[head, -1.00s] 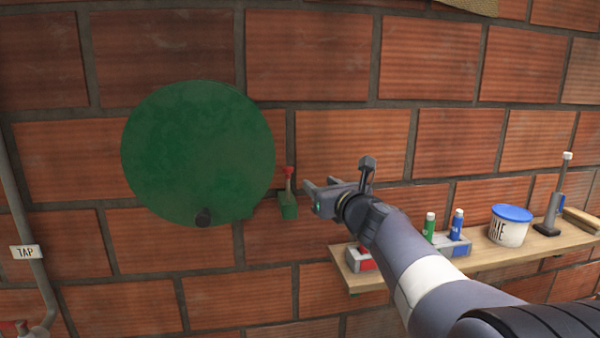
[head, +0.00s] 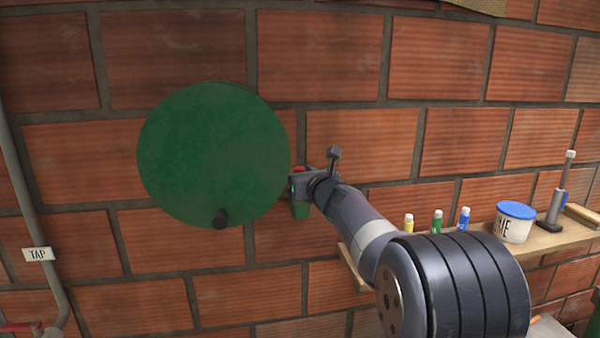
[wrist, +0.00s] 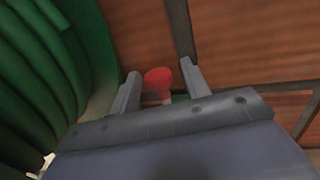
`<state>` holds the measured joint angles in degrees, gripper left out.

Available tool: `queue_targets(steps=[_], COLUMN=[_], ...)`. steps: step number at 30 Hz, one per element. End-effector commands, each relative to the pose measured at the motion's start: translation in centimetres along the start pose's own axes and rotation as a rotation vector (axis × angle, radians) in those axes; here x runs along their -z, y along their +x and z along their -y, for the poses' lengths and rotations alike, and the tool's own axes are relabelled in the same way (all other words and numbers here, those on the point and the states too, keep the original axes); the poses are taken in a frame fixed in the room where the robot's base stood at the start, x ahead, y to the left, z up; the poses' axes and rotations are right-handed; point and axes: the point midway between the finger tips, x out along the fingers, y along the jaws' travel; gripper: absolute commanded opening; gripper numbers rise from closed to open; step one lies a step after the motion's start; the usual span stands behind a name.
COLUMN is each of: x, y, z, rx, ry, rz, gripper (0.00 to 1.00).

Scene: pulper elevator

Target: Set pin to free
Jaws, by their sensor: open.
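The pin's red knob (wrist: 158,80) shows between the two open fingers of my gripper (wrist: 160,84) in the wrist view. I cannot tell whether either finger touches it. In the head view the red knob (head: 299,169) shows just above my gripper (head: 297,186), which hides the pin's stem. The green bracket (head: 301,211) under the pin shows below the gripper.
A wooden shelf (head: 535,243) on the right holds several small bottles, a white tub with a blue lid (head: 514,222) and a grey tool (head: 557,205). The brick wall is close behind the gripper.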

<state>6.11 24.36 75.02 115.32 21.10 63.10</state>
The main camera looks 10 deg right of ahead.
Motion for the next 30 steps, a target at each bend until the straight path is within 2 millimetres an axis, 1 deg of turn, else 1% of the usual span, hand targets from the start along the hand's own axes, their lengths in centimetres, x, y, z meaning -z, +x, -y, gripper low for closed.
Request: queue_targets(steps=[3,19,27,30], x=[0.01,0.0,-0.03,-0.51], y=[-0.01,-0.03,-0.03,-0.03], z=[0.0,0.0,0.0,0.0], rx=[0.0,0.0,0.0,0.0], ry=[0.0,0.0,0.0,0.0], rz=[0.0,0.0,0.0,0.001], gripper=[0.44,0.0,0.0,0.0])
